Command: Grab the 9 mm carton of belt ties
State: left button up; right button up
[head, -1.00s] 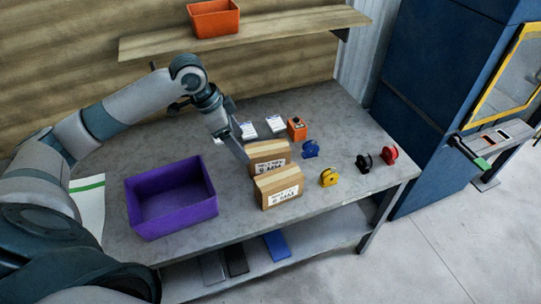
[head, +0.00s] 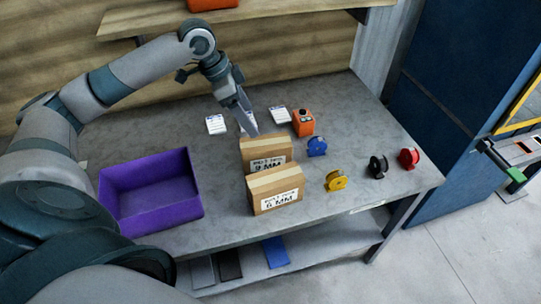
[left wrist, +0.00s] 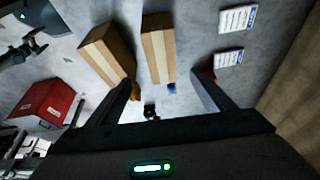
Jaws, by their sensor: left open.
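The 9 mm carton (head: 265,151) is a brown box with a tan tape strip and a printed label, standing on the grey bench. A similar 6 mm carton (head: 276,190) stands just in front of it and covers part of its front. My left gripper (head: 250,120) is open and empty, pointing down above and behind the 9 mm carton. In the left wrist view the 9 mm carton (left wrist: 158,45) lies ahead between the open fingers (left wrist: 165,90), and the 6 mm carton (left wrist: 105,52) is to its left. My right gripper is not in view.
A purple bin (head: 150,193) stands left of the cartons. White cards (head: 216,125) and an orange device (head: 303,122) lie behind. Blue (head: 317,147), yellow (head: 336,181), black (head: 378,166) and red (head: 409,158) spools stand to the right. A shelf (head: 270,15) runs above the bench.

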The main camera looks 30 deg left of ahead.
aim_at(266, 143)
pick_arm(q)
jog(key=p+x, duration=0.3)
jog(key=x, duration=0.8)
jog(key=shift+w+d+f, duration=0.1)
jog(key=shift+f, duration=0.1)
jog(key=shift+w+f, duration=0.1)
jog(key=shift+f, duration=0.3)
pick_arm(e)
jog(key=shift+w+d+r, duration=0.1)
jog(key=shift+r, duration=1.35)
pick_arm(q)
jog(key=shift+w+d+f+p, duration=0.15)
jog(key=shift+f+p, duration=0.3)
jog(key=shift+p, duration=0.15)
jog(key=p+x, duration=0.1)
jog(key=x, duration=0.2)
jog(key=shift+w, duration=0.1)
jog(key=shift+w+f, duration=0.1)
jog(key=shift+f, duration=0.5)
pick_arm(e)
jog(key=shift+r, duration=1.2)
